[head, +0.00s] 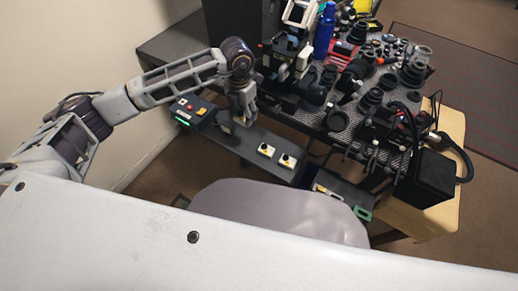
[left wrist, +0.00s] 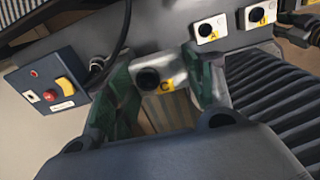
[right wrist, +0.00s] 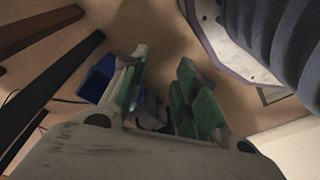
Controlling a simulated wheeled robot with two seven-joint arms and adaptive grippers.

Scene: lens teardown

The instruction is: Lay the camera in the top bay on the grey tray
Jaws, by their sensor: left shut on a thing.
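My left gripper (head: 244,118) is over the left part of a long dark grey panel (head: 222,143). In the left wrist view its green-padded fingers (left wrist: 163,82) are shut on a small white block marked C (left wrist: 156,79), with a black round face and yellow label. Similar blocks marked A (head: 266,150) and B (head: 288,160) sit on the panel to the right. I cannot tell which item is the camera, or which surface is the grey tray. My right gripper (right wrist: 163,92) is open and empty above the floor; it is out of the head view.
A control box (head: 190,112) with a red button stands left of the panel. The bench (head: 340,122) behind is crowded with lenses and a blue bottle (head: 325,32). A grey rounded seat (head: 275,208) is in front. A blue bin (right wrist: 97,78) is near my right gripper.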

